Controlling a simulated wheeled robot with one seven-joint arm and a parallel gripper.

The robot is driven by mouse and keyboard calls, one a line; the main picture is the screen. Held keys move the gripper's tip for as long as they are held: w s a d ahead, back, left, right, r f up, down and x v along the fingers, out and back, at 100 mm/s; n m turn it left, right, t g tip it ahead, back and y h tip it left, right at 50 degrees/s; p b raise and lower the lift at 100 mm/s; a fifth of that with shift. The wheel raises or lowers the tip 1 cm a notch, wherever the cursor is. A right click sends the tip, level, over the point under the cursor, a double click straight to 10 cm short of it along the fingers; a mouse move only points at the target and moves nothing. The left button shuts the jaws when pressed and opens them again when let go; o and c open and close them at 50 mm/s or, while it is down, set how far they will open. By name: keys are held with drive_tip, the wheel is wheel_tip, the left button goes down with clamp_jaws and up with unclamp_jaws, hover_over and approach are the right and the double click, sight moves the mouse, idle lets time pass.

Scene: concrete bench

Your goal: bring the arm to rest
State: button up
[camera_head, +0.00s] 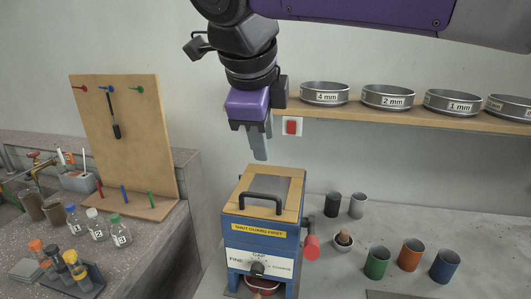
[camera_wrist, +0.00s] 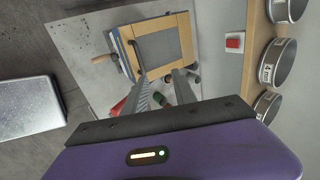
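My gripper (camera_head: 262,155) hangs from my purple arm, fingers pointing down, above and slightly behind the blue and wood machine (camera_head: 262,210). In the wrist view, my gripper's two grey fingers (camera_wrist: 162,78) stand apart with nothing between them, so it is open and empty. The machine's wooden top with its black handle (camera_wrist: 158,48) shows beyond the fingertips. The front of the machine has a yellow label, a dial (camera_head: 257,268) marked fine and coarse, and a red container below.
Sieves (camera_head: 388,96) stand on a wall shelf (camera_head: 410,116) at the right, near my arm. A red switch (camera_head: 291,126) is on the wall. Coloured cups (camera_head: 410,254) and a small mortar (camera_head: 343,240) stand right of the machine. A pegboard (camera_head: 125,140) and bottles (camera_head: 97,222) are left.

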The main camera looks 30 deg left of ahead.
drive_tip(key=shift+s+d+r, duration=0.1)
drive_tip(key=shift+s+r, duration=0.25)
drive_tip(key=shift+r, duration=0.2)
